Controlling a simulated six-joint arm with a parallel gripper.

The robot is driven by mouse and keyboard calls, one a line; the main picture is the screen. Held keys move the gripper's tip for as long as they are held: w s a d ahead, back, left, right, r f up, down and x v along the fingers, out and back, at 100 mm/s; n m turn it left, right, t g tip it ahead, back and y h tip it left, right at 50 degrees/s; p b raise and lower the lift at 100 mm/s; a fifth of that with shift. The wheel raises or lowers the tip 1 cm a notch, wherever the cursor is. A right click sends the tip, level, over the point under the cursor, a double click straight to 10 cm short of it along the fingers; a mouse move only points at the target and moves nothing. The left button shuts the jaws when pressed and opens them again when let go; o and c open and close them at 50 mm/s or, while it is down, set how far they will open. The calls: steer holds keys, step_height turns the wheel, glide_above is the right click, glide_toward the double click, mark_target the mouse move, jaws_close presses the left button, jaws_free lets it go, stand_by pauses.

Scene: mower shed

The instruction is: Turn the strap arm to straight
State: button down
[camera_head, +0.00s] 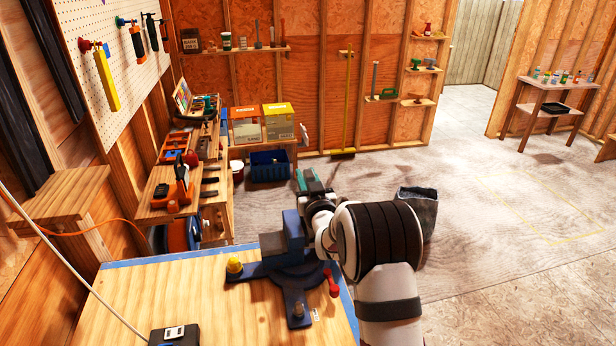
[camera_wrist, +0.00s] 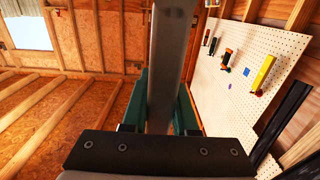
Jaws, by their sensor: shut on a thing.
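A flat grey bar (camera_wrist: 170,50), which appears to be the strap arm, runs up the middle of the wrist view. My gripper (camera_wrist: 161,105) has its green fingers on both sides of this bar and is shut on it. In the head view my gripper (camera_head: 309,183) is just beyond the blue vise (camera_head: 292,245), partly hidden by my wrist. The vise stands on the wooden workbench (camera_head: 130,305). I cannot tell the bar's angle to whatever it joins, because its lower end is hidden.
A black box (camera_head: 174,336) lies at the bench front. A dark bin (camera_head: 418,208) stands on the floor to the right. The bench's left part is clear.

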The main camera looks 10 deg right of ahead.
steer(key=shift+a, duration=0.1)
steer(key=c, duration=0.7)
jaws_free()
steer(key=s, duration=1.5)
steer(key=shift+s, duration=0.4)
